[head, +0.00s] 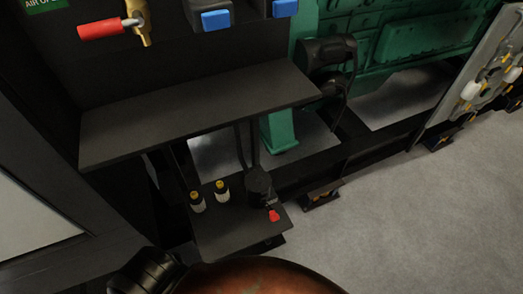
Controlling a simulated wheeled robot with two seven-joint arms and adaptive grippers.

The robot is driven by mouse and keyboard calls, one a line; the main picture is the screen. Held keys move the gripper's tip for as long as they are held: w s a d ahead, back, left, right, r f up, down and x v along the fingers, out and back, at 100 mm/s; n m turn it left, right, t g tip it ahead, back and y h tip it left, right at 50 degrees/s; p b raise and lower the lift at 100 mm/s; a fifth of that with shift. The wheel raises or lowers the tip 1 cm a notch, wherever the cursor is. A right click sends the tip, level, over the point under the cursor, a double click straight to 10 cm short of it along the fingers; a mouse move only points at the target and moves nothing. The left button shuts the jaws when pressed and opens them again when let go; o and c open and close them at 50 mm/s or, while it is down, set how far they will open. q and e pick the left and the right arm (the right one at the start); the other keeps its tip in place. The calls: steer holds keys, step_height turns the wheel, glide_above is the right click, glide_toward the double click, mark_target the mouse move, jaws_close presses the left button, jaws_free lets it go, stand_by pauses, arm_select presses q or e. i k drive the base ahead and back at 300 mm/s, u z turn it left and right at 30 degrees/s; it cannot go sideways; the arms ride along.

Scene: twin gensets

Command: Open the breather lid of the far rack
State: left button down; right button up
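No part that I can surely call the breather lid shows. A dark rack stands at left, with a wide upper shelf (200,112) and a small lower shelf (235,235). On the lower shelf stands a black cylindrical part (259,185) with a red tab (274,215) at its front foot. Whether it has a lid is too dark to tell. Two small bottles with yellow caps, a left one (197,202) and a right one (222,190), stand left of it. I cannot tell whether this is the far rack. Neither of my grippers is in view.
A red-handled brass valve (112,27) and blue-fronted blocks (215,19) sit above the upper shelf. A green machine (425,30) stands behind. A rusty orange rounded surface (260,278) and a black ridged part (145,270) fill the bottom edge.

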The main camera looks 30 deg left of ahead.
mark_target(258, 179)
steer(key=u, duration=1.15)
